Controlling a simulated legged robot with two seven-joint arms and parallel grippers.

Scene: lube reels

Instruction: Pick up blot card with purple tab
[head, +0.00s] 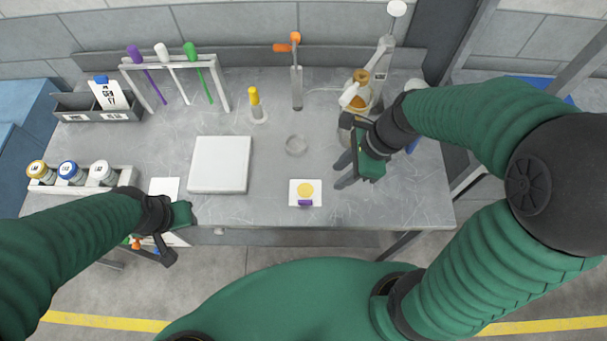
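The blot card (314,186) is a small white square lying on the grey table near its front edge. It bears a yellow round spot, and its purple tab (305,203) is at the near edge. My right gripper (341,174) is just right of the card, with its dark fingers pointing left toward it and apart from each other. Nothing shows between them, and a gap separates them from the card. My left gripper (171,250) is at the table's front left edge, well away from the card. Its fingers are partly hidden, and I cannot tell its opening.
A rack (175,65) with coloured sticks, a grey bin (92,110), several capped jars (70,173) and a flask apparatus (363,90) surround the work area.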

